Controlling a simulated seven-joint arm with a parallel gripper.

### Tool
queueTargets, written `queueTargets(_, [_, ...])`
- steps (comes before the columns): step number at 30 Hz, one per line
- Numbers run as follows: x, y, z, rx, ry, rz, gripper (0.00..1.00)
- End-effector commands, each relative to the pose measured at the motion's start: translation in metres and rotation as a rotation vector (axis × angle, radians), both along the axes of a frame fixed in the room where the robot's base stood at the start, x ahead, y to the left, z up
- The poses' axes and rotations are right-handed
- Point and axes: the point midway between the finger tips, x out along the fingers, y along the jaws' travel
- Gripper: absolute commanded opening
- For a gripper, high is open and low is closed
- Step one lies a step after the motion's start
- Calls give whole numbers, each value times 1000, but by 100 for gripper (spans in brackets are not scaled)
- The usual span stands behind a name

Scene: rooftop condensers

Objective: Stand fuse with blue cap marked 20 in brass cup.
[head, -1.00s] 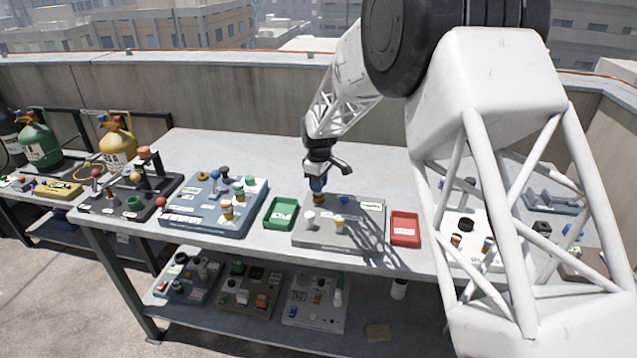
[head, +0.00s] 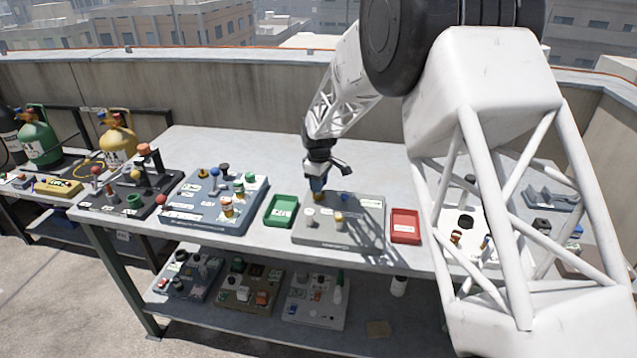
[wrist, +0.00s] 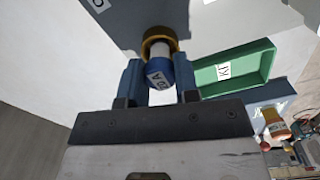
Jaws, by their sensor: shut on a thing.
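The fuse shows a blue cap (wrist: 158,72) with a partly readable "20 A" label and a short pale body (wrist: 157,50) in the wrist view. My gripper (wrist: 160,85) is shut on the fuse near its cap. The brass cup (wrist: 150,35) is a gold ring directly beyond the fuse, and the fuse's far end appears to be within its rim. How deep it sits is hidden. In the head view my gripper (head: 318,185) is over the grey board (head: 365,225), with the brass cup (head: 319,197) just under it.
The board also holds a white-topped piece (head: 310,213), a yellowish-topped piece (head: 339,217) and a blue piece (head: 345,198), close to my gripper. A green tray (head: 280,211) stands left of the board and a red tray (head: 405,226) right. The table behind is clear.

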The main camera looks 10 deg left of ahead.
Motion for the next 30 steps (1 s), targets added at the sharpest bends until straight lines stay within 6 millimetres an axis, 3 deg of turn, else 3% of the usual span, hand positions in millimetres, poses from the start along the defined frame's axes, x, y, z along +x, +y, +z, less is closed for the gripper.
queueTargets(9, [0,0,-4,0,0,0,6])
queueTargets(10, [0,0,-3,0,0,0,34])
queueTargets(15, [0,0,-3,0,0,0,59])
queueTargets(30, [0,0,6,0,0,0,59])
